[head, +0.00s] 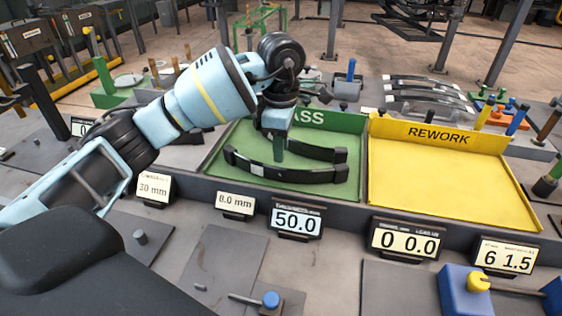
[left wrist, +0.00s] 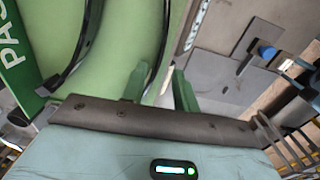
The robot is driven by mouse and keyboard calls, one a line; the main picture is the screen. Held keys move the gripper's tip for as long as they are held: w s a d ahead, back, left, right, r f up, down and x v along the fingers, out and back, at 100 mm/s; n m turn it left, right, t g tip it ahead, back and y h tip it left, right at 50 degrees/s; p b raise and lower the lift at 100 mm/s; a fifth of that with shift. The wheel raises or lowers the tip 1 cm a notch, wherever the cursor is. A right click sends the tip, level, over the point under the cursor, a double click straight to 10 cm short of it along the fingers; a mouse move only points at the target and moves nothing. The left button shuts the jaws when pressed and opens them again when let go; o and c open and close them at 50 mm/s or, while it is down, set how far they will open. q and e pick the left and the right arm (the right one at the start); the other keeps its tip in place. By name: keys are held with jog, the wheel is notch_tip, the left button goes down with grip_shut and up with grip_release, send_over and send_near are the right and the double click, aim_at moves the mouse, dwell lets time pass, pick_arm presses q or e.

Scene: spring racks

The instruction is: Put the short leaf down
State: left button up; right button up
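The green PASS tray (head: 335,189) holds two dark curved leaves. The near leaf (head: 310,175) has a pale mark and lies along the tray's front. The far leaf (head: 318,152) lies behind it, partly hidden by my gripper, so I cannot tell its full length. My left gripper (head: 281,152) points down into the tray by the leaves. In the left wrist view its green fingers (left wrist: 160,88) stand apart, with the near leaf (left wrist: 163,50) running down towards the gap. The far leaf (left wrist: 72,62) lies off to the left there. My right gripper is not seen.
The yellow REWORK tray (head: 440,178) to the right is empty. Several leaves (head: 428,95) lie on a rack behind it. Number displays (head: 297,220) stand along the front of the trays. A blue block with a yellow knob (head: 465,292) is at the front right.

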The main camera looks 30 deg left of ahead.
aim_at(281, 168)
pick_arm(q)
jog(key=shift+r, duration=2.25)
jog(key=shift+f, duration=0.1)
